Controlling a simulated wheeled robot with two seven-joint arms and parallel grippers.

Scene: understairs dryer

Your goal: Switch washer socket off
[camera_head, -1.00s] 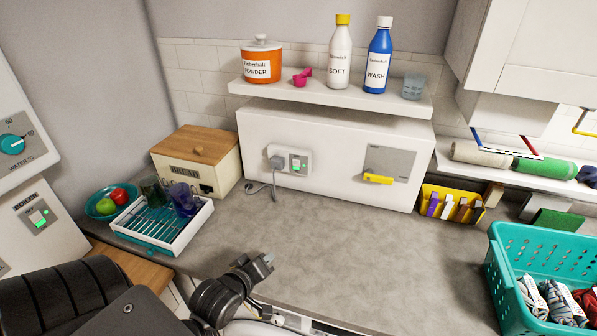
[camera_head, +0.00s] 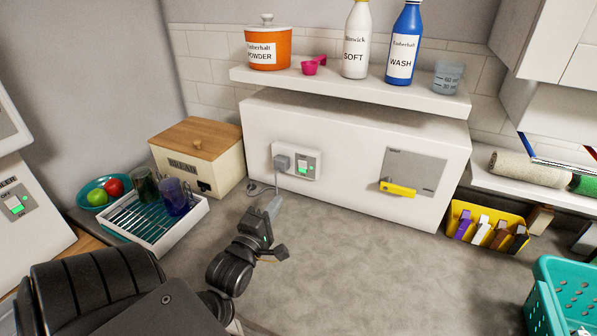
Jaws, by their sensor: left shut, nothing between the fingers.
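The socket (camera_head: 311,164) is a white plate on the front of the white box, with a green-lit rocker switch (camera_head: 303,168) on its right part. A grey plug (camera_head: 282,162) sits in its left part, and its cord hangs down to the worktop. My left gripper (camera_head: 274,204) is shut and empty, below and left of the socket, apart from it. It points up towards the box front and hides part of the worktop by the cord. My right gripper is not in view.
A yellow lever (camera_head: 397,188) on a grey plate is right of the socket. The bread bin (camera_head: 200,158) and dish rack (camera_head: 152,240) stand left. A shelf (camera_head: 350,91) with bottles overhangs the box. The worktop (camera_head: 345,255) in front is clear.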

